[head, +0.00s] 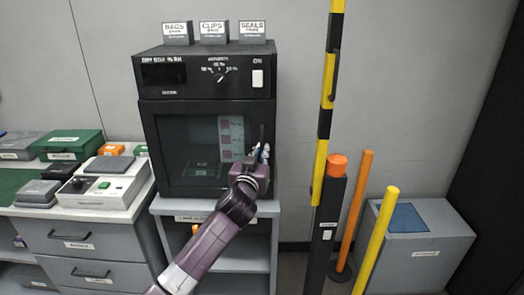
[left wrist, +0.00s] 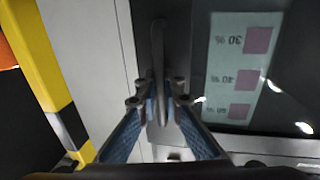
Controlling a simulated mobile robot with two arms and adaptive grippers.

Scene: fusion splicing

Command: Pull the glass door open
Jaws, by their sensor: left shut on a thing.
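The glass door (head: 190,150) is the front of a black cabinet on a grey stand. It looks closed in the head view. A chart with pink squares shows behind the glass, and the glass door also fills the right of the left wrist view (left wrist: 282,95). A dark vertical handle (left wrist: 158,50) stands at the door's edge; in the head view it is at the door's right side (head: 262,135). My left gripper (head: 260,154) is at this handle, with its blue-padded fingers (left wrist: 163,100) shut on it. My right gripper is out of view.
A yellow-and-black striped pole (head: 327,90) stands right of the cabinet. Orange (head: 354,210) and yellow (head: 376,240) posts and a grey bin (head: 430,245) are further right. A counter (head: 75,212) with cases and a device stands at left.

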